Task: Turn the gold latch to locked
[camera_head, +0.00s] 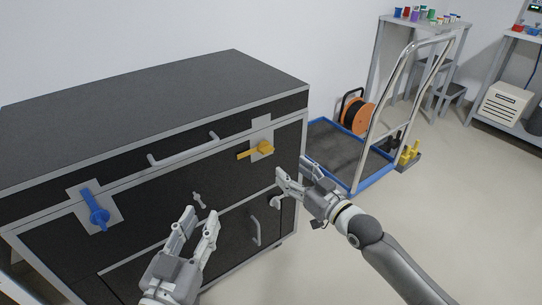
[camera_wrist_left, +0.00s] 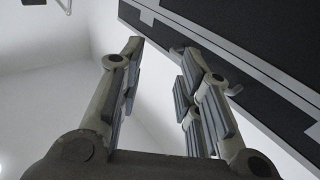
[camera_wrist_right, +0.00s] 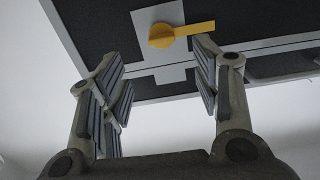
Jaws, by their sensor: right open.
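The gold latch (camera_head: 262,148) sits on a grey plate at the right of the black case's front. Its handle points left, nearly level, in the head view. In the right wrist view the gold latch (camera_wrist_right: 166,35) is beyond the fingertips, with its handle pointing right. My right gripper (camera_head: 291,174) is open and empty, below and to the right of the latch, apart from it. It also shows open in the right wrist view (camera_wrist_right: 160,70). My left gripper (camera_head: 198,218) is open and empty before the lower front of the case.
A blue latch (camera_head: 97,212) on the case (camera_head: 215,78) points up. A grey handle (camera_head: 184,152) lies between the latches. A blue-edged trolley (camera_head: 352,158) with an orange cable reel (camera_head: 357,117) stands to the right. The floor at front right is clear.

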